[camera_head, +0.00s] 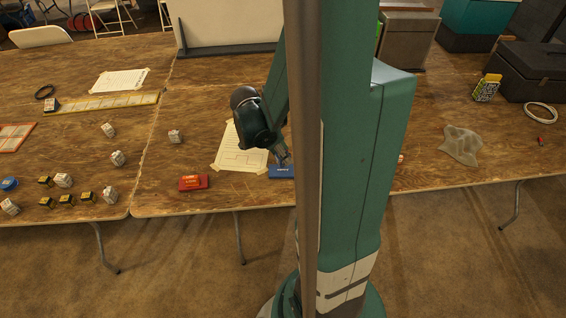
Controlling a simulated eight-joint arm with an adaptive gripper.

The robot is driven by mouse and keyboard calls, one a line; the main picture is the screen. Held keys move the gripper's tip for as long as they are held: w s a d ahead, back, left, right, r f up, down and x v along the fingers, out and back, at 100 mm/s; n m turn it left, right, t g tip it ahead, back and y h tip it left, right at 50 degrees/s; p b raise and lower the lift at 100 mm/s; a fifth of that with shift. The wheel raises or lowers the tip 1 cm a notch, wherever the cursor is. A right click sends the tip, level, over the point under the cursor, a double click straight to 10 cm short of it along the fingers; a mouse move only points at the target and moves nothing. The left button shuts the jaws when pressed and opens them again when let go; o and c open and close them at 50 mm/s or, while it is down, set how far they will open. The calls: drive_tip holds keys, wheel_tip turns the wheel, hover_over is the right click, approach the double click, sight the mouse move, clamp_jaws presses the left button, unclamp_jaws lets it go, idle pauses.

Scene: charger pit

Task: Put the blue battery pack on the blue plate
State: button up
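A flat blue piece with pale lettering, which looks like the blue plate (279,173), lies at the table's front edge, partly hidden on its right by my arm. My gripper (285,160) points down just above and behind it in the picture. Its fingers are small and dark, and I cannot tell whether they are open, shut or holding something. I cannot make out a separate blue battery pack; it may be hidden by my arm or at the fingers.
A red plate (193,182) lies to the left. A taped paper sheet (238,150) is behind my gripper. Several white cubes (175,136) and yellow-black cubes (88,197) are scattered left. A grey cloth (461,145) lies right. My arm's column blocks the middle.

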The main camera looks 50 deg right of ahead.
sight(283, 162)
drive_tip(key=shift+f, duration=0.1)
drive_tip(key=shift+f+b, duration=0.7)
drive_tip(key=shift+f, duration=1.25)
drive_tip(key=shift+f, duration=0.2)
drive_tip(key=o, duration=1)
drive_tip(key=shift+r, duration=0.25)
drive_tip(key=shift+p+v, duration=1.85)
drive_tip(key=shift+v, duration=4.1)
drive_tip(key=shift+a, duration=0.1)
